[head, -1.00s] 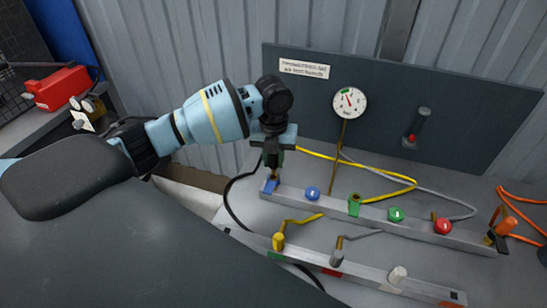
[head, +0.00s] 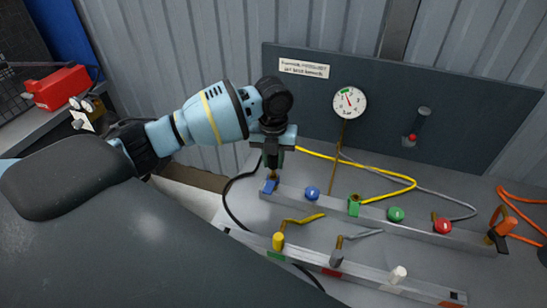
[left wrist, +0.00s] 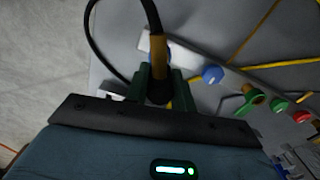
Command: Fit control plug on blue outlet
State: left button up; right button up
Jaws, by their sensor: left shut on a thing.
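My left gripper (head: 272,160) points down over the left end of the rear rail. It is shut on the control plug, a brass-yellow body (left wrist: 158,55) with a black hose, seen in the left wrist view between the green fingers. In the head view a short brass part of the plug (head: 273,174) shows below the fingers, directly above the blue outlet (head: 269,186). The plug's lower end meets or nearly meets this outlet; I cannot tell if it is seated. My right gripper is not in view.
The rear rail (head: 330,205) also carries a blue knob (head: 313,193), a green outlet (head: 354,206), a green knob (head: 396,214) and a red knob (head: 443,226). An orange plug (head: 506,225) stands at its right end. The front rail (head: 310,262) holds yellow, grey and white fittings. A gauge (head: 349,102) is behind.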

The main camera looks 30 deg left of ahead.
aim_at(273, 169)
pick_arm(q)
jog(key=shift+f+b, duration=0.35)
jog(key=shift+f, duration=1.5)
dwell(1.3)
jog(key=o, duration=1.1)
notch_tip(273, 169, up, 8)
jog(key=shift+f, duration=0.1)
jog(key=shift+s, duration=0.1)
